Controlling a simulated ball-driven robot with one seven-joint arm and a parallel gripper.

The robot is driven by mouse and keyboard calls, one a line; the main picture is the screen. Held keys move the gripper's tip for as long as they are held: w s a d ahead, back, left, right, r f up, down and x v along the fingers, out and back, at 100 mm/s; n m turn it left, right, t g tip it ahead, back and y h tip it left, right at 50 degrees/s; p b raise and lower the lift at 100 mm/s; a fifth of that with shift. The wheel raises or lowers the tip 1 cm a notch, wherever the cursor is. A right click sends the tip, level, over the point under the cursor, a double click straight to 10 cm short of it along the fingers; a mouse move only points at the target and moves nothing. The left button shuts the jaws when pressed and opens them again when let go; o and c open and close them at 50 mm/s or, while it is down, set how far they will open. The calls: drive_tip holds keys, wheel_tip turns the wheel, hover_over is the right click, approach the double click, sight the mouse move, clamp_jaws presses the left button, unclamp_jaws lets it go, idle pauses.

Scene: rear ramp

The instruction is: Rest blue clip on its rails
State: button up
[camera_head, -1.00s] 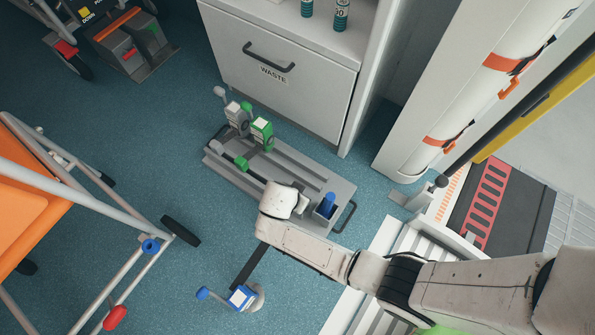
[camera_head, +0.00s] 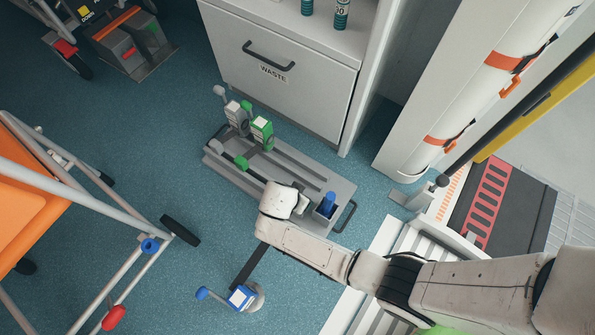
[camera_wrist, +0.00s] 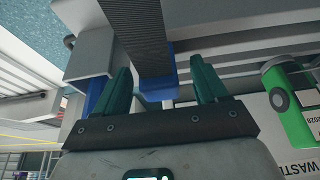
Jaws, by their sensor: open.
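The blue clip (camera_head: 241,297) has a blue and grey head, a blue knob and a dark bar. The head shows left of my arm, below the rail tray (camera_head: 222,174). Its bar (camera_head: 250,262) runs up to my wrist, where its end is hidden. In the wrist view my gripper (camera_wrist: 160,84) is open. A dark ribbed bar (camera_wrist: 140,35) and a blue block (camera_wrist: 157,82) show between its teal fingers. I cannot tell whether a finger touches them. My fingertips are hidden in the head view. I cannot tell whether the clip rests on the rails.
A grey clip (camera_head: 237,117) and a green clip (camera_head: 261,131) stand at the tray's left end. A blue peg (camera_head: 328,203) sits in a holder at its right end. A waste cabinet (camera_head: 275,75) stands behind. An orange trolley (camera_head: 35,205) is left, with clear floor between.

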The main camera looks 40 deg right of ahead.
drive_tip(key=p+v, duration=0.5)
drive_tip(key=v, duration=0.6)
drive_tip(key=shift+p, duration=0.4)
